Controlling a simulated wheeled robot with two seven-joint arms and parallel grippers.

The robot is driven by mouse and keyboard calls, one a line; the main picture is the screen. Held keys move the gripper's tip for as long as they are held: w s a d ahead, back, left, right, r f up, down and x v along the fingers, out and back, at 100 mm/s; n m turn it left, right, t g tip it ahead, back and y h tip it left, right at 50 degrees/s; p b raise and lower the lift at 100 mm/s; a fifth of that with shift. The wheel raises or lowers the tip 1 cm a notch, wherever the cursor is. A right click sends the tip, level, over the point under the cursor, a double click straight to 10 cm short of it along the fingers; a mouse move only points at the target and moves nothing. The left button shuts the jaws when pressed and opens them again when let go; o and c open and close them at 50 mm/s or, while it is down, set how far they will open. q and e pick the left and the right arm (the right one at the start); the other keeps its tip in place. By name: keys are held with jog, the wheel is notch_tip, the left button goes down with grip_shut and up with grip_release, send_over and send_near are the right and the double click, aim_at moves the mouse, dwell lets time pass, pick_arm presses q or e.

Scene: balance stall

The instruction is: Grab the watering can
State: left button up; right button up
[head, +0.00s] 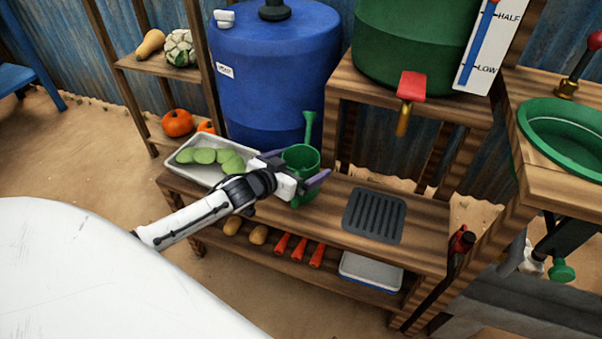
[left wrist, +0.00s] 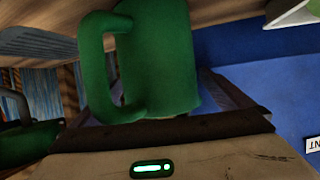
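The green watering can (head: 301,158) stands on the wooden bench shelf in front of the blue barrel, its spout pointing up. My left gripper (head: 300,180) is at the can, with one finger on either side of it; the near finger hides part of its lower body. In the left wrist view the can (left wrist: 160,60) sits between the fingers, with its loop handle on the left side. The fingers look spread, with a gap beside the can. My right gripper is not in view.
A tray of green pads (head: 190,176) lies left of the can, the blue barrel (head: 275,75) behind. Right are a dark slatted grate (head: 374,215), a green tank (head: 412,45) with a red-handled tap (head: 411,88), and a green basin (head: 570,135). Carrots (head: 299,249) lie below.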

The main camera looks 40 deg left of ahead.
pick_arm(q)
jog(key=c, duration=1.2)
jog(key=shift+r, duration=0.1)
